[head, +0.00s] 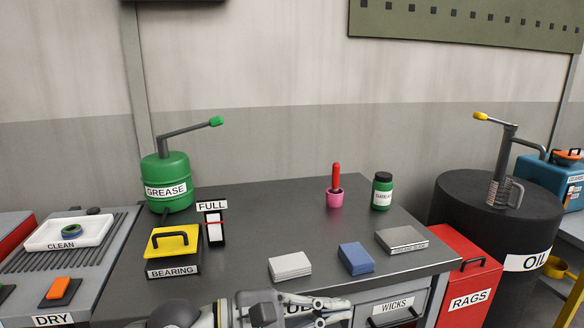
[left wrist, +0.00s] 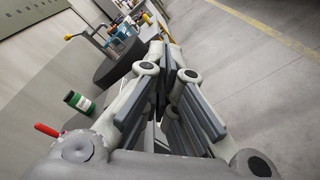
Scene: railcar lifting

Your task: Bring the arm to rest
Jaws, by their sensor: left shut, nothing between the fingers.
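My left gripper (head: 335,311) is at the bottom of the head view, in front of the workbench's front edge, and points right. It is shut and empty. In the left wrist view its fingers (left wrist: 170,62) lie close together, with only the floor and bench area behind them. It touches none of the items on the bench. My right gripper is in neither view.
A red rags bin (head: 466,275) and a black oil drum (head: 500,225) stand right.

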